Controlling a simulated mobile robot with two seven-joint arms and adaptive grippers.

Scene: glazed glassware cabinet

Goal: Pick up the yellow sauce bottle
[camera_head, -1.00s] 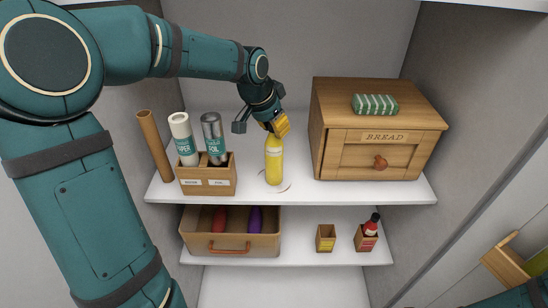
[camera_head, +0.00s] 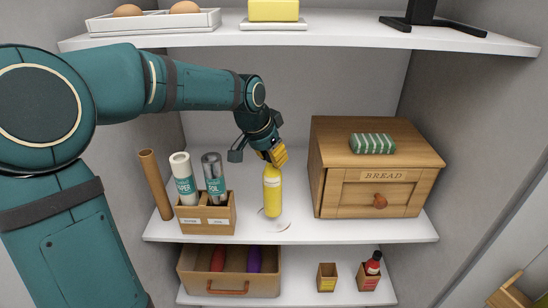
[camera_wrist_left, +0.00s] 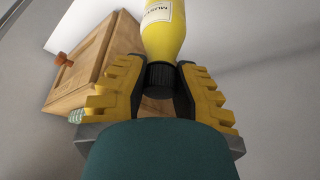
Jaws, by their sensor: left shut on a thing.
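The yellow sauce bottle (camera_head: 272,195) is upright over a thin ring mark (camera_head: 281,228) on the middle shelf. I cannot tell whether its base touches the shelf or is slightly above it. My left gripper (camera_head: 275,156) reaches down from the upper left and is shut on the bottle's top. In the left wrist view, the yellow fingers (camera_wrist_left: 160,85) are on both sides of the black cap (camera_wrist_left: 161,77). The yellow body (camera_wrist_left: 163,38) with a white label extends beyond them, its far end out of frame. My right gripper is not in view.
Left of the bottle stands a wooden holder (camera_head: 206,223) with paper and foil rolls, beside a brown tube (camera_head: 156,185). A wooden bread box (camera_head: 368,207) stands right. The upper shelf (camera_head: 330,37) holds eggs and butter. A drawer (camera_head: 228,287) is below.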

